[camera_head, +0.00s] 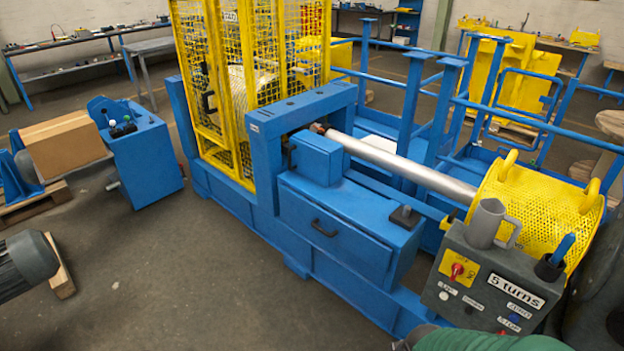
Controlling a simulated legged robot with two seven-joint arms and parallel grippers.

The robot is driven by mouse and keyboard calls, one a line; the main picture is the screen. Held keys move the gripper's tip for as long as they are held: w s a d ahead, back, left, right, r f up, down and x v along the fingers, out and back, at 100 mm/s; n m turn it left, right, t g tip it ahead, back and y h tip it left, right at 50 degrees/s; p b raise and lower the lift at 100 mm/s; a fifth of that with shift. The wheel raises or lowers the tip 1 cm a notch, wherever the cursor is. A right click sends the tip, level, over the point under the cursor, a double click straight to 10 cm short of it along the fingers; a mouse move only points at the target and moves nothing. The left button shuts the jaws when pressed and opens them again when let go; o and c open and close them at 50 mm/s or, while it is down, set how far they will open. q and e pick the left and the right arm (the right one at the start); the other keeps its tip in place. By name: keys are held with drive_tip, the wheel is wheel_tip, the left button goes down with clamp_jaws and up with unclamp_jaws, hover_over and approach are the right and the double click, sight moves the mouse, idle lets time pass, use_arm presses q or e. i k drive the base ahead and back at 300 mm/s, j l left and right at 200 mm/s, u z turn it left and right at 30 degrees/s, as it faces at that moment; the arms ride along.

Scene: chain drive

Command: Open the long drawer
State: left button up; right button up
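The long drawer (350,250) is a wide blue front set in the side of the blue machine, below its flat top, near the middle of the view. It looks shut, with its front lying close against the machine body. A black bar handle (324,228) sits on the upper left part of the front. Neither of my grippers shows in the view, so nothing is seen touching the handle.
A yellow mesh guard (236,85) stands behind left. Grey floor (200,280) is clear in front of the drawer. A green shape (490,340) shows at the bottom edge.

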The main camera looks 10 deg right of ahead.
sight(373, 252)
drive_tip(key=i+u, duration=0.1)
drive_tip(key=i, duration=1.15)
